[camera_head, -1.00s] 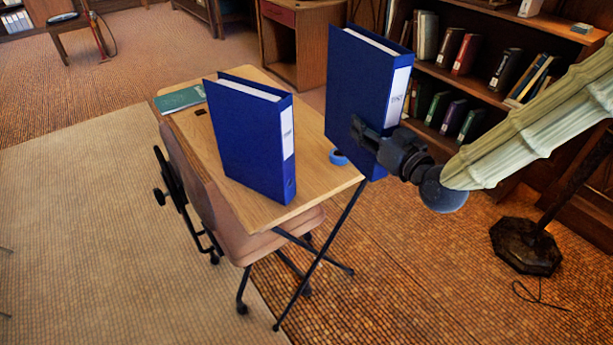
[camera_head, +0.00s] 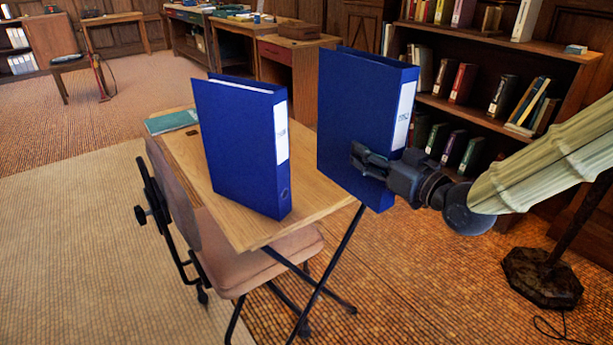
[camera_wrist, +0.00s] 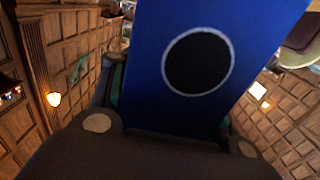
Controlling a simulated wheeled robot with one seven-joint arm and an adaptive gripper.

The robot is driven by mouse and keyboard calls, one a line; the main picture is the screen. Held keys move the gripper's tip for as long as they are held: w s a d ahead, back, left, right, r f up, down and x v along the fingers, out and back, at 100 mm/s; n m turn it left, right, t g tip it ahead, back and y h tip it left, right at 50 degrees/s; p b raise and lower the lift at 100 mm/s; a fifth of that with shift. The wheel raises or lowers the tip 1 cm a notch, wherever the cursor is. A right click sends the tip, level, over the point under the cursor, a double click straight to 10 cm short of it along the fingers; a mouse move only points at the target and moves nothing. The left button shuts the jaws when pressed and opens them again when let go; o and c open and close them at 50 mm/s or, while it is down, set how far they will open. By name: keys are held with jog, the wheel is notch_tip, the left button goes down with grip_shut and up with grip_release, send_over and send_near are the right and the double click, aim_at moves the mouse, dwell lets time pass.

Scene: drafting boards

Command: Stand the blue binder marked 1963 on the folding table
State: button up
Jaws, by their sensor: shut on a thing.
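My gripper (camera_head: 372,162) is shut on a blue binder (camera_head: 345,115), holding it upright by the lower part of its spine side. The held binder is beside the right edge of the folding table (camera_head: 240,233); whether it touches the table cannot be told. Its white spine label (camera_head: 404,115) has marks too small to read. A second blue binder (camera_head: 238,150) stands upright on the table, its label also unreadable. In the wrist view the held binder (camera_wrist: 150,60) fills the middle, with its dark round finger hole facing the camera.
A green book (camera_head: 172,122) lies at the table's far left corner. A padded chair (camera_head: 275,265) is pushed against the table's near left side. A bookcase (camera_head: 480,110) stands behind on the right. A dark lamp base (camera_head: 540,277) is on the floor at right.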

jog(key=w+a+f+b, duration=0.4)
jog(key=w+a, duration=0.6)
jog(key=a, duration=0.1)
jog(key=shift+a+f, duration=0.4)
jog(key=shift+w+f, duration=0.1)
jog(key=shift+f, duration=0.05)
jog(key=o, duration=1.5)
